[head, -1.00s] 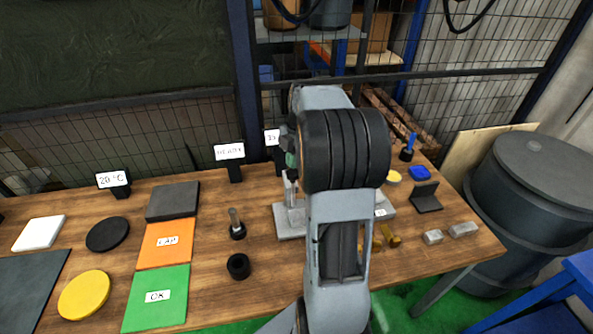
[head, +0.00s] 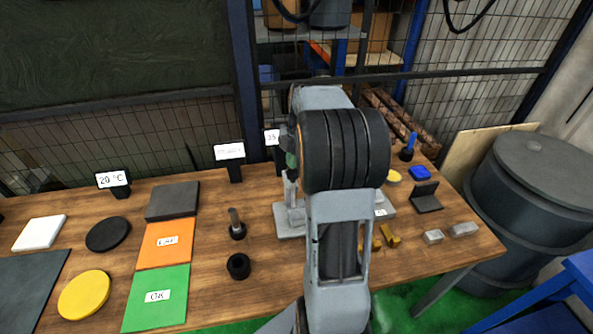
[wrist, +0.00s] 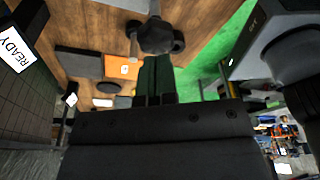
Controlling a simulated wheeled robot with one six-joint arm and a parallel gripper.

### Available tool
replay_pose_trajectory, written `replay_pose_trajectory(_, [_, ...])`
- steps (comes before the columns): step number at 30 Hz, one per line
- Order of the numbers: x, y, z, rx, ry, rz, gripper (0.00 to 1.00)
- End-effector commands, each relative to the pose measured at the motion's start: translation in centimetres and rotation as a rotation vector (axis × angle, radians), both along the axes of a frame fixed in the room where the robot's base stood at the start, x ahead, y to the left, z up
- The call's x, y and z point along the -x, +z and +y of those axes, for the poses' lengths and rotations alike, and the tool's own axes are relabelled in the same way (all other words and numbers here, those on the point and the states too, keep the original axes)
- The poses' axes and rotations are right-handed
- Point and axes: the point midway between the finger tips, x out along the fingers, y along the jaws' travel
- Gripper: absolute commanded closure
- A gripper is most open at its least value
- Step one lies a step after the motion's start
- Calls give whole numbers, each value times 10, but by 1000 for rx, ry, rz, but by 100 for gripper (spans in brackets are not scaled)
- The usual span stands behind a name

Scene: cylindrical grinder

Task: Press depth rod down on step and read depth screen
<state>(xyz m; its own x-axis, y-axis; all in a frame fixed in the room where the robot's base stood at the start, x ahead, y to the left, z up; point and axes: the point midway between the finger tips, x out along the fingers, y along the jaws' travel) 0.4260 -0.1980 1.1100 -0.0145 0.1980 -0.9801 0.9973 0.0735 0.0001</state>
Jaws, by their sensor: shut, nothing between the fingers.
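My gripper (wrist: 156,62) shows in the wrist view as green fingers side by side, shut with nothing held. A dark rounded piece (wrist: 156,36) lies at the fingertips' end; I cannot tell whether they touch it. In the head view my arm hides the gripper and most of a grey stand (head: 290,222) on the bench. I cannot make out the depth rod or the step. A small screen (head: 229,151) stands behind the bench items; in the wrist view a screen (wrist: 15,48) reads READY. Another screen (head: 272,138) is partly hidden. I cannot tell which shows depth.
A black holder with an upright pin (head: 237,225) and a black ring (head: 238,267) sit left of my arm. Orange (head: 166,244) and green (head: 156,298) mats lie farther left. Metal blocks (head: 433,237) lie at right. A mesh fence (head: 180,135) stands behind the bench.

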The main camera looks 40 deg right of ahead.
Motion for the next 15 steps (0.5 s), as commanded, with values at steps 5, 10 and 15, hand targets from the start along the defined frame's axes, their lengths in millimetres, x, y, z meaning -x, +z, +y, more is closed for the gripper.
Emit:
replay_pose_trajectory(5, [0, -5, 0, 0, 0, 0, 100])
replay_pose_trajectory(10, [0, -9, 0, 0, 0, 0, 100])
replay_pose_trajectory(15, [0, -13, 0, 0, 0, 0, 100])
